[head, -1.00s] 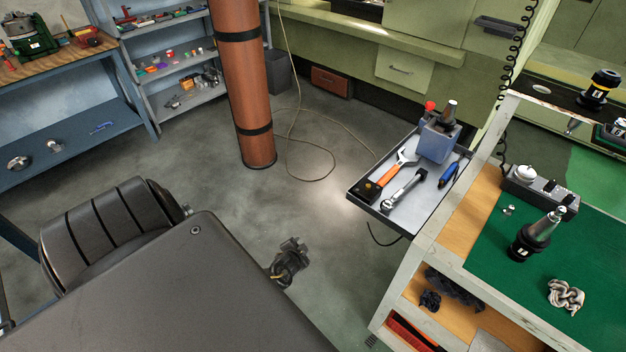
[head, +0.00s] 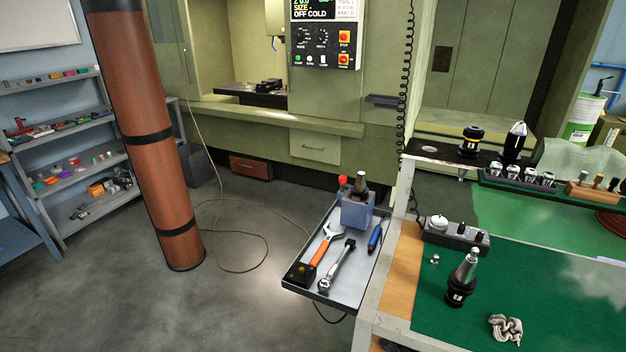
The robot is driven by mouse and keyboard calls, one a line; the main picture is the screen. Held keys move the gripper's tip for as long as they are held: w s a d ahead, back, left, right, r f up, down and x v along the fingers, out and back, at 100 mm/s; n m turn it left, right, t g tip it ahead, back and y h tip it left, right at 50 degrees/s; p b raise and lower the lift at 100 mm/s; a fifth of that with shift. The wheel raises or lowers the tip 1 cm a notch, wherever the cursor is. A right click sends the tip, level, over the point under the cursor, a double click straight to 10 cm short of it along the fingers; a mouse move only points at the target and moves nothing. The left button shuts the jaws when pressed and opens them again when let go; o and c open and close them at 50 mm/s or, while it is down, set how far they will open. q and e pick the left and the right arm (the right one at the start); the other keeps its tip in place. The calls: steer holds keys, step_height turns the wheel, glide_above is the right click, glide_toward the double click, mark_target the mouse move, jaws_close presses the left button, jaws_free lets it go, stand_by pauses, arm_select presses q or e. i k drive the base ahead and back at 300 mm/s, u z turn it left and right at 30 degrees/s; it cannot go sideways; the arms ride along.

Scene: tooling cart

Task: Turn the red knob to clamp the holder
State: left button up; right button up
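A small red knob (head: 343,181) sits at the upper left of a blue-grey clamping block (head: 357,213). The block stands at the back of a grey tray (head: 342,284) fixed to the cart's left side. Another tool holder (head: 463,277), with a black base and silver cone, stands on the green mat (head: 560,300). Neither of my grippers is in view.
The tray also holds an orange-handled wrench (head: 323,250), a silver tool (head: 336,265) and a blue-handled tool (head: 375,237). A brown column (head: 152,140) stands on the left. The grey floor between column and cart is open, with a loose cable on it.

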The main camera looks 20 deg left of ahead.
mark_target(342, 179)
steer(key=u, duration=1.15)
steer(key=i, duration=0.8)
steer(key=z, duration=1.8)
